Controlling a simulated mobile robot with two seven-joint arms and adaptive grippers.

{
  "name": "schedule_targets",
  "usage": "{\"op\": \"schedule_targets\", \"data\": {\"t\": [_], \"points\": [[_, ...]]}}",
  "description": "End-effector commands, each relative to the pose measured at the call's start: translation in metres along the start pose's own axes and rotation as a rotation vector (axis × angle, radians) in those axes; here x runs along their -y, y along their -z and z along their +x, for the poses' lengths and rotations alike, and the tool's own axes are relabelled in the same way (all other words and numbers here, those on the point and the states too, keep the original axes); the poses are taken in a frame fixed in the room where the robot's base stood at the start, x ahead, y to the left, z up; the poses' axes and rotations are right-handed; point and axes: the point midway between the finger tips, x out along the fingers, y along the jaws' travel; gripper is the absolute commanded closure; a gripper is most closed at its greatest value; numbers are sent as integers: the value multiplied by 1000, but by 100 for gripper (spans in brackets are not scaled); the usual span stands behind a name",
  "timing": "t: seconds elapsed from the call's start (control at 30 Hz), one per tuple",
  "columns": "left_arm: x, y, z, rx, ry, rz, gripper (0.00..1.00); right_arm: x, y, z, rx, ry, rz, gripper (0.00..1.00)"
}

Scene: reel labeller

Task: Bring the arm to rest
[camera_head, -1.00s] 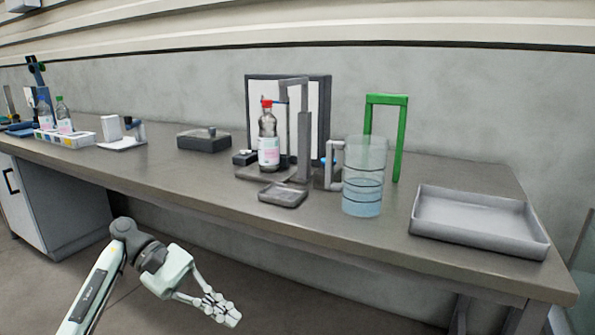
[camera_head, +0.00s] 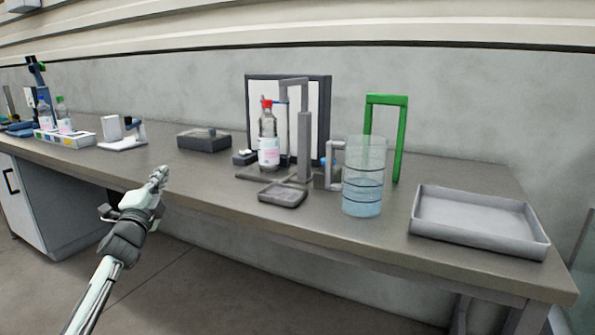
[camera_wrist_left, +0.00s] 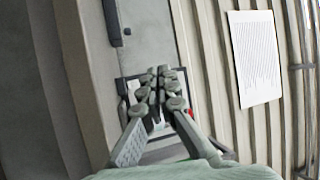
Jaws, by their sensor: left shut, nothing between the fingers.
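My left gripper (camera_head: 160,174) is in the head view at the lower left, over the front edge of the workbench (camera_head: 215,190). Its fingers point up and away, with nothing between them. In the left wrist view the fingers of my left gripper (camera_wrist_left: 160,78) are together and empty. My left arm comes in from the bottom left. My right gripper is in neither view.
A bottle with a red cap (camera_head: 268,140) stands by a grey post. To its right are a clear cylinder (camera_head: 362,190), a green frame (camera_head: 387,99) and a grey tray (camera_head: 480,218). A small dish (camera_head: 283,195) lies near the front edge. The left front bench top is clear.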

Motion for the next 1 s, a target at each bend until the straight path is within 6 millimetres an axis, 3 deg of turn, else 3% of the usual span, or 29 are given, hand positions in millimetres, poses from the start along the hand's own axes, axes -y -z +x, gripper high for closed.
{"op": "schedule_targets", "data": {"t": [0.03, 0.1, 0.2, 0.33, 0.47, 0.5, 0.77, 0.87, 1.0], "points": [[-18, -23, -2, 104, -68, -137, 100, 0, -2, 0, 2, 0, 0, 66], [-45, -50, -10, 247, -157, -323, 100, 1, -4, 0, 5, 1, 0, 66], [-83, -75, -28, 427, -265, -544, 100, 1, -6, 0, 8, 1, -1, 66], [-127, -91, -59, 637, -384, -771, 100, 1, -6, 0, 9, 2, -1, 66], [-164, -94, -96, 841, -495, -960, 100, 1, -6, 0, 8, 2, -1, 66], [-182, -91, -110, 859, -521, -963, 100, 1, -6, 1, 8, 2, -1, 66], [-264, -78, -200, 917, -648, -931, 100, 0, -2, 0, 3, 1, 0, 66], [-299, -71, -250, 951, -714, -920, 100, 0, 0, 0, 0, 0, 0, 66], [-349, -57, -340, 1011, -823, -902, 100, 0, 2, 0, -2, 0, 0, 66]]}}
